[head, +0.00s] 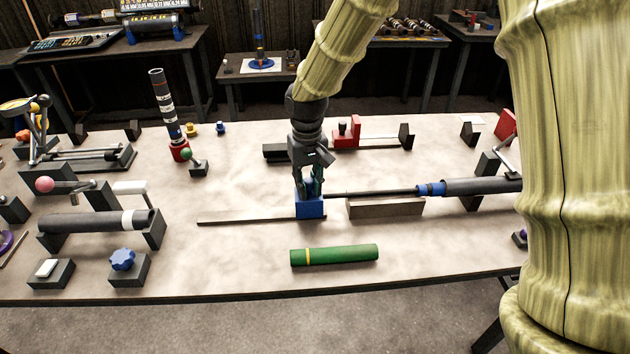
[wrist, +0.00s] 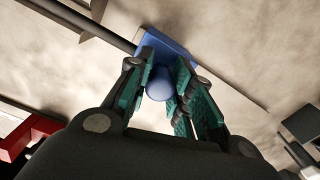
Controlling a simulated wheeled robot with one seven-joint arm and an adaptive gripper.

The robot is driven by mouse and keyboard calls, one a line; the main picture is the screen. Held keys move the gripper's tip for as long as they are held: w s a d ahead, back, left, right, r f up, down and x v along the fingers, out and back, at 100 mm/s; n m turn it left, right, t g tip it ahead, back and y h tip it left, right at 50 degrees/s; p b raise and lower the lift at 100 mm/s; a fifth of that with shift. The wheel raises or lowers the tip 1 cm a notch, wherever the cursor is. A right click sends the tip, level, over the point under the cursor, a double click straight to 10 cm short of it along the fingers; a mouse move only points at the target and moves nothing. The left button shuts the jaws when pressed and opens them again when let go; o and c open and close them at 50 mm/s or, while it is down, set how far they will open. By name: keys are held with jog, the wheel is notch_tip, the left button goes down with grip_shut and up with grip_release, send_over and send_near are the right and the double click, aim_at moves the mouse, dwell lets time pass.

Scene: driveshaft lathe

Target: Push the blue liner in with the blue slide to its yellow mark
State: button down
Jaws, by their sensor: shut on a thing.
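The blue slide (head: 312,208) sits on a thin rail near the middle of the bench. My gripper (head: 309,184) is shut on the slide's upright blue knob (wrist: 160,84), with a green-padded finger on each side. The slide's block (wrist: 180,42) shows beyond the fingers in the wrist view. A dark rod (head: 375,192) runs right from the slide to the blue liner (head: 431,188). The liner is at the left mouth of a dark grey tube (head: 485,186); how deep it sits inside I cannot tell. I cannot make out a yellow mark on the rail.
A brown block (head: 385,207) lies under the rod. A green cylinder with a yellow band (head: 340,254) lies in front of the slide. A red slide (head: 352,134) stands behind. The bare rail (head: 245,220) extends left, with clear bench around it.

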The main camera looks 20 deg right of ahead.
jog(key=shift+w+a, duration=0.1)
jog(key=shift+a, duration=0.1)
jog(key=c, duration=1.2)
grip_release()
jog(key=shift+r, duration=0.1)
notch_tip(320, 180, up, 12)
